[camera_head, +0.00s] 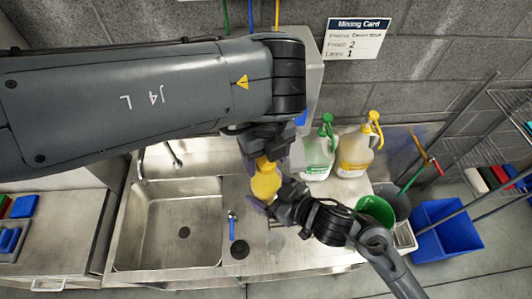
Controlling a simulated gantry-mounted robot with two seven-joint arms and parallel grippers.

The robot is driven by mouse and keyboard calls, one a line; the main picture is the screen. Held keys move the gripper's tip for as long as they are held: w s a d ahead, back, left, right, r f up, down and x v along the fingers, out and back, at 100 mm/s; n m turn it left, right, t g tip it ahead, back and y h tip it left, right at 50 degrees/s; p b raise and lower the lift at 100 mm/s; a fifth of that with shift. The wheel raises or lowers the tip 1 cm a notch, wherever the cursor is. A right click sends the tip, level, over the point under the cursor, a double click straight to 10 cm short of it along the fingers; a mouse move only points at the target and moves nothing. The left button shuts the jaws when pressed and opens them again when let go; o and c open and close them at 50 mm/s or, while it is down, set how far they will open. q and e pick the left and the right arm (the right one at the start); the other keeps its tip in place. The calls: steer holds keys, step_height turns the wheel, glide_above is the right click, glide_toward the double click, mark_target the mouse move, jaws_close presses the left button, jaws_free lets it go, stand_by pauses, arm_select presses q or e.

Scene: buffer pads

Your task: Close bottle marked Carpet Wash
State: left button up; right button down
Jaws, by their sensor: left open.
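A small yellow bottle (265,184) stands between my two grippers, near the right edge of the sink. Its label is not readable from here. My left gripper (257,160) is open at the top of the bottle, and the bottle's top and any cap are hidden under it. My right gripper (271,194) reaches in from the lower right, with its fingers on either side of the bottle's lower body, seemingly gripping it.
A green-topped jug (318,158) and a yellow-topped jug (355,153) stand right of the bottle. A sink basin (180,225) is at left, a blue-handled tool (232,226) below. A green bucket (376,211) and blue bin (444,226) are right. The mixing card (357,37) hangs behind.

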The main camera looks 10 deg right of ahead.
arm_select(q)
steer(key=c, duration=1.1)
steer(key=o, duration=1.2)
steer(key=shift+o, duration=0.2)
steer(key=shift+r, duration=0.15)
step_height(320, 180, up, 12)
steer(key=shift+w, duration=0.1)
